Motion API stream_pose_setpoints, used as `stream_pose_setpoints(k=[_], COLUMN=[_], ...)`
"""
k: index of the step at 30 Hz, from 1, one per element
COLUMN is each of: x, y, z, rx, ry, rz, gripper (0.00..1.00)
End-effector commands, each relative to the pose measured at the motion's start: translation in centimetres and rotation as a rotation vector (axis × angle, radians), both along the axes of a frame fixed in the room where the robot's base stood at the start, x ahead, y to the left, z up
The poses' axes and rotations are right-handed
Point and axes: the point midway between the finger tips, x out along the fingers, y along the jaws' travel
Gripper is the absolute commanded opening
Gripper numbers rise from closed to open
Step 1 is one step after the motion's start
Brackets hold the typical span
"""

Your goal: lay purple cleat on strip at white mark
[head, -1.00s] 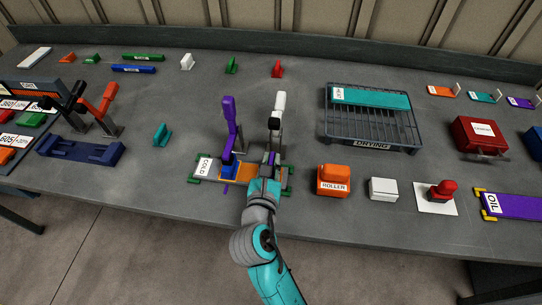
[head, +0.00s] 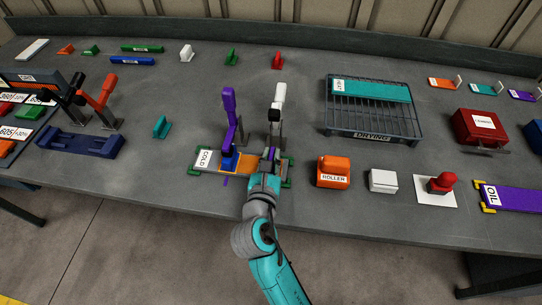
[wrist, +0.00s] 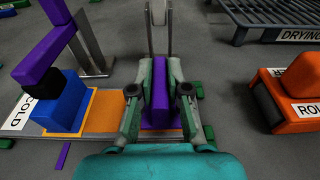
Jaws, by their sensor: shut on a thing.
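My gripper (wrist: 158,100) is shut on the purple cleat (wrist: 158,110), which stands upright between the two green-grey fingers in the wrist view. In the head view my gripper (head: 268,168) is over the right part of the press, below the white-handled lever (head: 277,105). An orange strip (wrist: 103,108) lies in the press to the left of the cleat; it also shows in the head view (head: 245,168). The white mark is not visible. I cannot tell whether the cleat touches the strip, as the fingers hide its underside.
A blue block under the purple lever (head: 230,120) presses the strip's left side, beside the COLD plate (head: 204,159). The orange roller (head: 333,172) stands to the right, with a white box (head: 383,181) beyond it. A drying rack (head: 372,133) is behind.

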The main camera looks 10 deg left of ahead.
Motion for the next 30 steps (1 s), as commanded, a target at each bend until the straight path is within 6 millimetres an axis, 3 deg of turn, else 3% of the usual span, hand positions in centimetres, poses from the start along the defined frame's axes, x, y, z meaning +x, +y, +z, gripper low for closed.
stream_pose_setpoints(k=[24,25,27,30], x=[0.0,0.0,0.0,0.0], y=[0.0,0.0,0.0,0.0], z=[-1.2,-1.2,-1.2,-1.2], rx=[0.0,0.0,0.0,0.0], ry=[0.0,0.0,0.0,0.0], rz=[0.0,0.0,0.0,0.0], gripper=[0.0,0.23,0.41,0.45])
